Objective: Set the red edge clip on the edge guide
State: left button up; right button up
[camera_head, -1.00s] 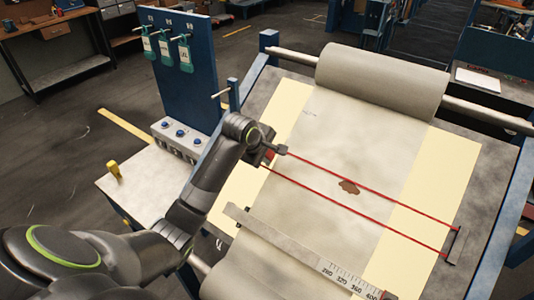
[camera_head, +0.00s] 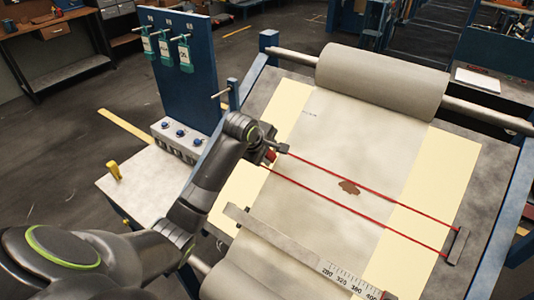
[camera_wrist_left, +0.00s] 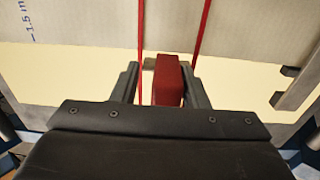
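The red edge clip (camera_wrist_left: 166,80) is a small red block in the left wrist view. It stands between the two fingers of my left gripper (camera_wrist_left: 160,84). It is close against the right finger, and a pale gap shows between it and the left finger, so the gripper looks open around it. In the head view the gripper (camera_head: 274,152) is at the left side of the fabric, with a bit of red beside it. A grey bar with a dark tip (camera_wrist_left: 293,88) lies to the right; I cannot tell whether it is the edge guide. My right gripper is out of view.
Two red lines (camera_head: 350,188) cross the fabric (camera_head: 330,140) from my left gripper to a grey bracket (camera_head: 457,246). A marked ruler (camera_head: 300,252) lies in front. A roll (camera_head: 382,82) spans the back. A button box (camera_head: 181,139) and a yellow post (camera_head: 114,170) stand left.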

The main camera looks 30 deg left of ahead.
pick_arm(q)
jog(key=shift+s+f, duration=0.35)
jog(key=shift+f, duration=0.4)
jog(key=shift+r, duration=0.1)
jog(key=shift+s+r, duration=0.15)
jog(key=shift+r, duration=0.05)
jog(key=w+b+v, duration=0.1)
jog(key=b+v, duration=0.2)
jog(key=v, duration=1.4)
jog(key=shift+s+r, duration=0.15)
jog(key=shift+r, duration=0.4)
jog(key=shift+a, duration=0.15)
